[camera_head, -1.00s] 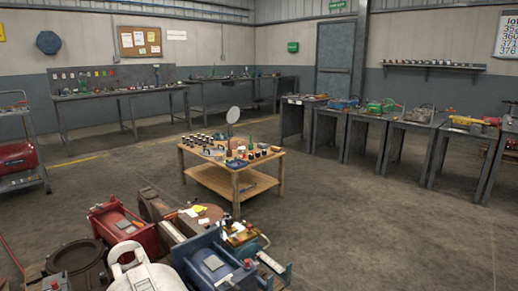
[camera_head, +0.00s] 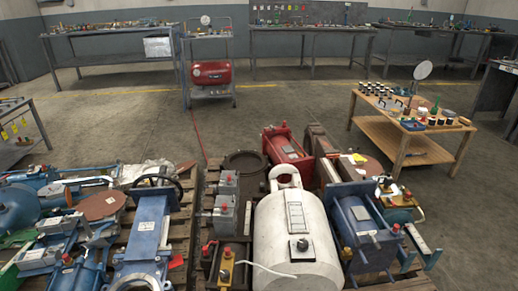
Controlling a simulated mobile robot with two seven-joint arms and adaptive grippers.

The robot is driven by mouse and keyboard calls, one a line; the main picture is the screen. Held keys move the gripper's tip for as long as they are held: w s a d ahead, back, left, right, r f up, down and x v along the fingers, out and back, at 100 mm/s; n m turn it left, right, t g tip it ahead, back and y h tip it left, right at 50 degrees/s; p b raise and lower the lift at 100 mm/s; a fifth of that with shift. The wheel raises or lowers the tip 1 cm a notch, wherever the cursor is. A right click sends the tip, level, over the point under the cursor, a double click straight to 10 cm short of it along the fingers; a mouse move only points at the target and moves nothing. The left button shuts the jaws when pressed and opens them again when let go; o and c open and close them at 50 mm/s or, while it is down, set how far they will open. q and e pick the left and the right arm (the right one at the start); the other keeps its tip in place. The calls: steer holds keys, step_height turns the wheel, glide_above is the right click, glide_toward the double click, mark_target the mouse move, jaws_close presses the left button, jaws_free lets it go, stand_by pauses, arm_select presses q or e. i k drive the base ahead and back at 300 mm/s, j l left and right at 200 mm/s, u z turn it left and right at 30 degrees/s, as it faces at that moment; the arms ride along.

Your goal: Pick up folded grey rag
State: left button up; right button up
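I cannot surely pick out a folded grey rag. A pale, crumpled, cloth-like thing (camera_head: 150,172) lies at the back of the left pallet lot, behind the blue machine with a black handwheel (camera_head: 152,222); it is too small to tell whether it is a rag. A flat grey rectangle (camera_head: 295,217) shows on top of the white tank (camera_head: 272,250), and it looks more like a plate than cloth. Neither of my grippers is in view.
Two pallets (camera_head: 178,240) of machines fill the foreground, with a narrow gap between them. A low wooden table (camera_head: 378,130) with small jars stands at right. A cart with a red compressor (camera_head: 211,73) and workbenches (camera_head: 312,35) line the back. The concrete floor between is clear.

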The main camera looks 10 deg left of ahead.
mark_target(448, 113)
steer(key=i+l+z, duration=0.15)
steer(key=l+z, duration=0.35)
steer(key=i+l+z, duration=0.2)
steer(key=l+z, duration=0.3)
steer(key=i+l+z, duration=0.25)
steer(key=z, duration=0.2)
steer(key=i+l+z, duration=0.25)
steer(key=z, duration=0.25)
steer(key=i+z, duration=0.5)
steer(key=i+l+u, duration=0.1)
steer(key=i, duration=0.45)
steer(key=i+l+u, duration=0.1)
steer(key=i, duration=0.4)
steer(key=i+l, duration=0.15)
steer(key=i, duration=0.4)
steer(key=i+j+u, duration=0.15)
steer(key=i+u, duration=0.35)
steer(key=i, duration=0.2)
steer(key=i+l+u, duration=0.1)
steer(key=i+u, duration=0.4)
steer(key=i, duration=0.2)
steer(key=i+u, duration=0.25)
steer(key=i, duration=1.5)
steer(key=i+u, duration=0.15)
steer(key=i, duration=0.4)
steer(key=i+l+u, duration=0.15)
steer(key=i, duration=0.4)
steer(key=i+l+u, duration=0.15)
steer(key=i, duration=0.4)
